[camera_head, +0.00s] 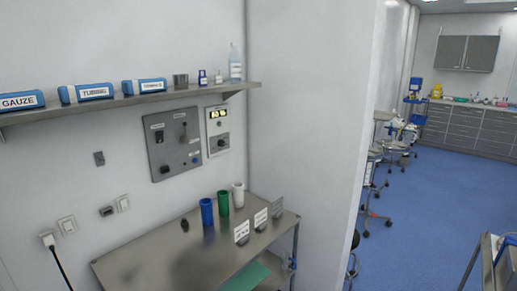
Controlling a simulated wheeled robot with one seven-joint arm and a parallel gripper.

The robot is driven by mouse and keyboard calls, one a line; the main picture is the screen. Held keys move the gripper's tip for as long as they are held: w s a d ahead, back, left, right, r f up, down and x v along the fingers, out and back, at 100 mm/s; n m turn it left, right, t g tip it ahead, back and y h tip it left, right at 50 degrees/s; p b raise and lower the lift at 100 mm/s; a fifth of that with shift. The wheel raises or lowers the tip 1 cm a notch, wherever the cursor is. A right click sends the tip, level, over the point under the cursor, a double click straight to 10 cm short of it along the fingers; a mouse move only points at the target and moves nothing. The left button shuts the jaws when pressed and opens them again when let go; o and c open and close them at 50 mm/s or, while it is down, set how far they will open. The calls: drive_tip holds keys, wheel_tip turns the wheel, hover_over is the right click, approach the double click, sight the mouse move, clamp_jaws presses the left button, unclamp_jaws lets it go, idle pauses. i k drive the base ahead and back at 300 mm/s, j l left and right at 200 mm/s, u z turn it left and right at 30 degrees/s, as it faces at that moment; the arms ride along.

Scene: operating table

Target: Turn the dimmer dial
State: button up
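A white control box (218,130) is fixed to the wall under the right part of the shelf. It has a lit display (217,114) at its top, too small to read surely. A round dark dial (223,141) sits in its lower part and looks like the dimmer dial. Its pointer position is too small to make out. A larger grey panel (168,162) with several controls and small labels is mounted just left of the box. My gripper is not in view.
A wall shelf (130,99) with labelled blue boxes and a bottle (235,62) overhangs the panels. Below stands a metal table (150,262) with blue, green and white cups (207,211) and small signs (242,231). A wall edge (370,130) stands to the right; blue floor (430,210) lies open beyond.

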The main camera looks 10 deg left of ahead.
sight(221, 143)
drive_tip(key=i+l+u, duration=0.15)
drive_tip(key=i+u, duration=0.15)
drive_tip(key=i, duration=0.2)
drive_tip(key=i+l+u, duration=0.45)
drive_tip(key=i+u, duration=0.25)
drive_tip(key=u, duration=0.15)
drive_tip(key=i+l+u, duration=0.2)
drive_tip(key=u, duration=0.25)
drive_tip(key=i+l+u, duration=0.35)
drive_tip(key=u, duration=0.15)
drive_tip(key=i+l+u, duration=0.2)
drive_tip(key=l+u, duration=0.25)
